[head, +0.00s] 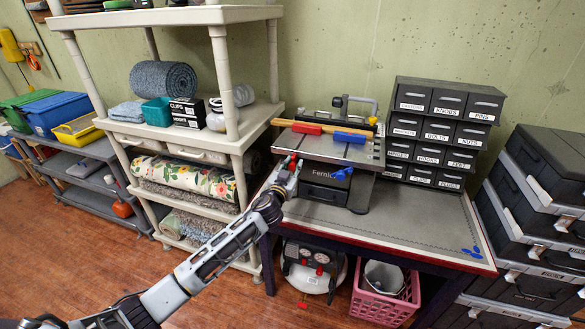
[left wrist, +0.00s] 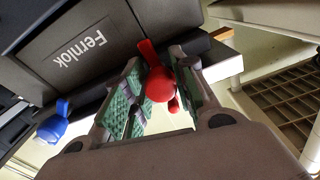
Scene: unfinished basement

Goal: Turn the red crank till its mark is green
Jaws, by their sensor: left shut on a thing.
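The red crank (left wrist: 160,84) shows in the left wrist view between the green-padded fingers of my left gripper (left wrist: 161,98). The gripper is shut on it. In the head view my left gripper (head: 288,172) reaches the left front edge of the dark Fernlok machine (head: 322,192), and only a little of the red crank (head: 292,162) shows there. A blue handle (head: 342,174) sits on the machine's front, to the right of the gripper; it also shows in the left wrist view (left wrist: 54,125). I cannot make out the crank's mark. My right gripper is not in view.
The machine stands on a grey-topped workbench (head: 420,225). Labelled drawers (head: 440,130) stand at its back right. A beige shelf unit (head: 235,145) is close on the left. A pink crate (head: 372,305) and a compressor (head: 310,268) are below. The bench's right front is mostly clear.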

